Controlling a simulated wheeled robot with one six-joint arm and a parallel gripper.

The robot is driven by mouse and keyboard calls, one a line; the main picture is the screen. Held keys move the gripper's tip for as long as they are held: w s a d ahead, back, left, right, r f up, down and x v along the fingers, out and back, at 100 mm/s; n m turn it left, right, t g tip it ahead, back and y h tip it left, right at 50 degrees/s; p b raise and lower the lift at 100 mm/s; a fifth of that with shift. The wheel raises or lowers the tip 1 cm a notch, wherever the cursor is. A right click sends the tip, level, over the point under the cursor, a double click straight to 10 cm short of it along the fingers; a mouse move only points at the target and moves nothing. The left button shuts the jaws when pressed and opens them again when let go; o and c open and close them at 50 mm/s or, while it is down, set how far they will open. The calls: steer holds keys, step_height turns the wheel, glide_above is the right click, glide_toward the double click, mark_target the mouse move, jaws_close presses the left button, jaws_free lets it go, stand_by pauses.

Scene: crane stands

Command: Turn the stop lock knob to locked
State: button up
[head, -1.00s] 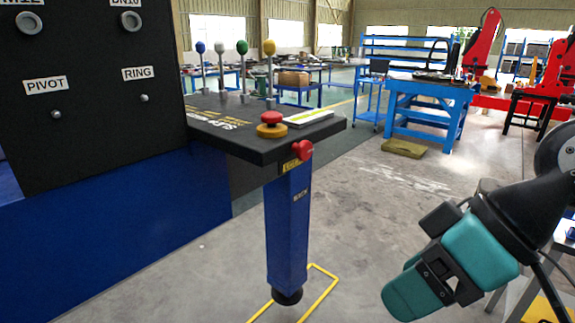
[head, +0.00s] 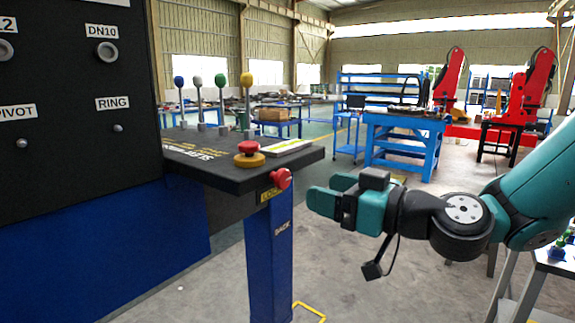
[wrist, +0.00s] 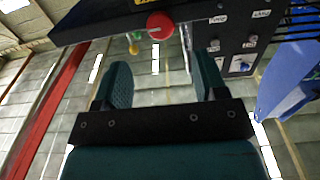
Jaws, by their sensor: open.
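A red knob (head: 281,178) sits on the front edge of the dark console (head: 230,175), beside a yellow label (head: 268,194) whose text is only partly readable. I cannot read the knob's setting. My gripper (head: 328,192) is open and empty, just right of the knob and apart from it, with its fingers pointing left. In the wrist view, the red knob (wrist: 160,25) shows beyond the gap between the two teal fingers (wrist: 163,82). A red mushroom button (head: 248,148) on a yellow base stands on the console top.
Several levers with coloured balls (head: 221,80) stand at the console's back. A blue column (head: 268,255) supports the console. A black panel (head: 75,90) with labelled fittings rises at the left. A blue workbench (head: 400,135) stands farther back. The floor right of the column is open.

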mark_target(286, 180)
steer(key=p+x, duration=0.3)
steer(key=x, duration=0.4)
steer(key=shift+w+a+r, duration=0.15)
steer(key=shift+w+a, duration=0.1)
steer(key=shift+a, duration=0.1)
steer(key=shift+w+a+p, duration=0.25)
steer(key=shift+a+p, duration=0.1)
steer(key=c, duration=0.9)
